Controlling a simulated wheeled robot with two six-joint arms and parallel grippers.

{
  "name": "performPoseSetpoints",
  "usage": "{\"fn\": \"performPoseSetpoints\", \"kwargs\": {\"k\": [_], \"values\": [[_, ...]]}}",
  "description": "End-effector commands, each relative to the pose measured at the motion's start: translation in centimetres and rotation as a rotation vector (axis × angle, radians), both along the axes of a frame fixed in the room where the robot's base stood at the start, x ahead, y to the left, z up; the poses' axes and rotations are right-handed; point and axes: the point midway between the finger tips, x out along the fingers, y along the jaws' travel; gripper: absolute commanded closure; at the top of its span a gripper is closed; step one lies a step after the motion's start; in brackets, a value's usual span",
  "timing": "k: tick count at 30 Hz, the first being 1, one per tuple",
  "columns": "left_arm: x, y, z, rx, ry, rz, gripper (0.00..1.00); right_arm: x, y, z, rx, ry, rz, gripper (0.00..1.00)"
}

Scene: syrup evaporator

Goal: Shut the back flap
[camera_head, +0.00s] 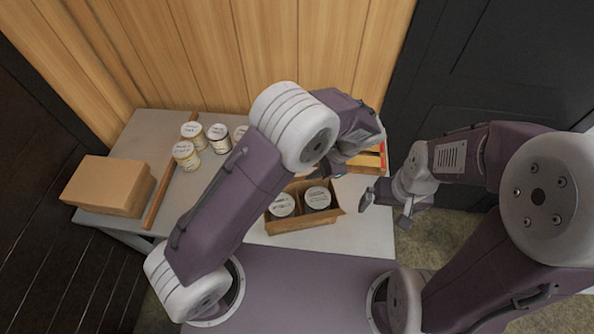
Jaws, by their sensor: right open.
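An open cardboard box (302,223) stands on the pale table, with jars showing inside it, including two white-lidded jars (317,197) at its front. My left arm crosses above the box and hides its back left part. The back flap cannot be made out clearly. My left gripper (337,168) is at the back right of the box, pointing down, mostly covered by its own wrist; its jaw opening does not show. My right gripper (385,207) is open and empty, just right of the box and apart from it.
Several labelled jars (187,156) stand on the table (160,123) at the back left. A wooden strip (165,185) lies between them and a closed cardboard box (107,187). A yellow and red object (372,158) sits behind the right gripper. A wooden wall closes the back.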

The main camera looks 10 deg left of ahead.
Motion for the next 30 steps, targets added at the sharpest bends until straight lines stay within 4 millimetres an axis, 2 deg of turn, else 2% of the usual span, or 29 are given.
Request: {"fn": "performPoseSetpoints", "kwargs": {"k": [5, 12, 16, 21, 26, 27, 30], "values": [[0.1, 0.7, -1.0, 0.001, 0.002, 0.005, 0.75, 0.0, 0.0, 0.4, 0.000, 0.000, 0.000, 0.03], [0.7, 3.0, -5.3, 0.002, 0.004, 0.007, 0.75, 0.0, 0.0, 1.8, 0.000, 0.000, 0.000, 0.03], [1.0, 3.8, -7.1, 0.000, 0.001, 0.005, 0.75, 0.0, 0.0, 2.2, 0.000, 0.000, 0.000, 0.03], [1.1, 4.2, -8.1, -0.002, -0.001, 0.005, 0.75, 0.0, 0.0, 2.3, 0.000, 0.000, 0.000, 0.03], [1.1, 4.2, -8.1, -0.002, -0.001, 0.005, 0.75, 0.0, 0.0, 2.2, 0.000, 0.000, 0.000, 0.03], [1.1, 4.2, -8.1, -0.002, -0.001, 0.005, 0.77, 0.0, 0.0, 2.2, 0.000, 0.000, 0.000, 0.03], [1.1, 4.1, -8.1, -0.002, -0.001, 0.005, 1.00, 0.0, 0.0, 2.2, 0.000, 0.000, 0.000, 0.03]]}}
